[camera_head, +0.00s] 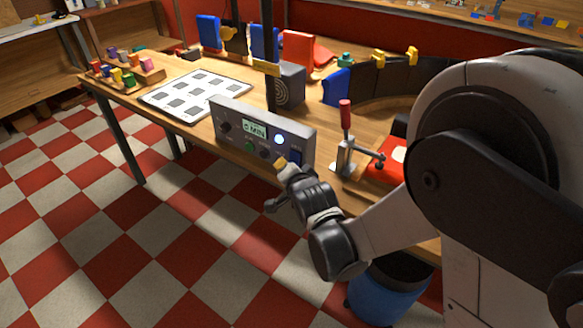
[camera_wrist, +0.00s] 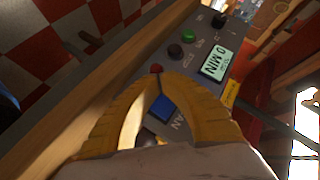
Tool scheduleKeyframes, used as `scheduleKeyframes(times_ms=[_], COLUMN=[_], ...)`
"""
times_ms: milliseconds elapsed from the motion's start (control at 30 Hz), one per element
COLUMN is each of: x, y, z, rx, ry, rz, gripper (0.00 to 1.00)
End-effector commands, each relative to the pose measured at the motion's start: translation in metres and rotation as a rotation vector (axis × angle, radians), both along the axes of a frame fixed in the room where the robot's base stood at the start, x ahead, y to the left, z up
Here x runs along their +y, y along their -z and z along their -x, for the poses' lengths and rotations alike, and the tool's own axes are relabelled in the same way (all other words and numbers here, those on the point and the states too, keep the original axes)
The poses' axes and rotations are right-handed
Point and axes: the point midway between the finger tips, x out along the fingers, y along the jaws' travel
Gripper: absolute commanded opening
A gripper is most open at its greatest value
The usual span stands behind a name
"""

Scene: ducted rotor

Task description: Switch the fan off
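A grey control panel (camera_head: 222,103) stands at the table's front edge. It has a display reading "0 MIN" (camera_head: 254,129), a green button (camera_head: 249,147), a lit whitish-blue lamp (camera_head: 280,139) and a blue switch (camera_head: 296,157). In the wrist view the blue switch (camera_wrist: 162,107) shows between my yellow fingers, beside lettering that seems to read "FAN". My gripper (camera_head: 281,162) is at the panel's lower right front. In the wrist view my gripper's (camera_wrist: 156,76) fingertips meet, close to a red button (camera_wrist: 156,68); contact cannot be told. The switch's position is unclear.
A grey box with a round grille (camera_head: 289,86), possibly the fan, stands behind the panel. A red-handled lever clamp (camera_head: 345,140) stands right of the panel. A white sheet with grey squares (camera_head: 208,81) lies at left. A blue bin (camera_head: 385,293) is below the table.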

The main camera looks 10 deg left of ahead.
Motion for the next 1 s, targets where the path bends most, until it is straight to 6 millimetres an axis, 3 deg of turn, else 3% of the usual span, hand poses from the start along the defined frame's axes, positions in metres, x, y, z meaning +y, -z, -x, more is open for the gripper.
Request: scheduleKeyframes(times_ms=[1000], x=[-0.0027], y=[0.0039], z=[-0.0074], rx=[0.0], ry=[0.0], rz=[0.0], gripper=[0.0])
